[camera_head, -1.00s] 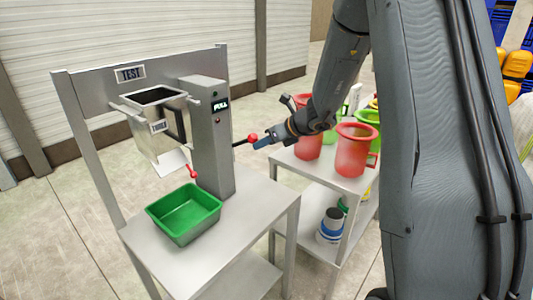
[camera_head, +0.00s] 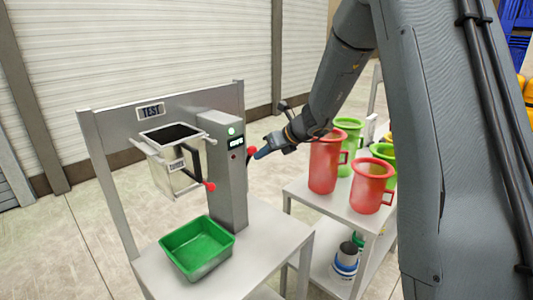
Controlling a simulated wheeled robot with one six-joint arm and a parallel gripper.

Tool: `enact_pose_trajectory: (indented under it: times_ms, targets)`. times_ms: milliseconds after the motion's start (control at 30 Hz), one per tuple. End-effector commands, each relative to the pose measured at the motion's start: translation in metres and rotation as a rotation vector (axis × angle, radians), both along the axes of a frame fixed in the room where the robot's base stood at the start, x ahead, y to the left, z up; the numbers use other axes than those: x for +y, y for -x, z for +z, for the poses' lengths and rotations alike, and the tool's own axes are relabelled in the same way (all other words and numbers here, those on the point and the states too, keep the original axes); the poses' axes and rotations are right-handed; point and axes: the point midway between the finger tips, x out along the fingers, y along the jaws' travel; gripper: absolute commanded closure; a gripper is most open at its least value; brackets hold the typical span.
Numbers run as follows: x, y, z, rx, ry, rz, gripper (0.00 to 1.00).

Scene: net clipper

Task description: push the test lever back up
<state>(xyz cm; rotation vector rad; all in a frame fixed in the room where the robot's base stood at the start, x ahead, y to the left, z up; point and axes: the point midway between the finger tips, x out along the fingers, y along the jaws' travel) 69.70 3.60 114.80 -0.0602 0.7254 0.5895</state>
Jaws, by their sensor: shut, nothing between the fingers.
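The test stand's grey column (camera_head: 228,180) stands at the left with a small display and a lit green lamp. On the column's right side is a red lever knob (camera_head: 250,156), close to the column and partly hidden. A metal hopper (camera_head: 166,177) hangs under the TEST sign (camera_head: 151,111). A second red knob (camera_head: 210,187) sits on a rod at the hopper's lower right.
A green tray (camera_head: 180,241) stands on the stand's table below the hopper. A side shelf (camera_head: 325,203) to the right holds red and green jugs close under my arm, with small containers below. Open floor lies at the left.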

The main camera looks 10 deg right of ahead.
Motion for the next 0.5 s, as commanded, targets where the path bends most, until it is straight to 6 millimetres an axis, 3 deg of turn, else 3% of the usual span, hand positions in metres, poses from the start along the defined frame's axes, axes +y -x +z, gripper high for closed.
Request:
enact_pose_trajectory:
  times_ms: [33,500]
  targets:
    - [0.0126,-0.0147,0.0275,-0.046,-0.02,0.01,1.0]
    - [0.0223,-0.0134,0.0257,-0.044,-0.013,0.012,1.0]
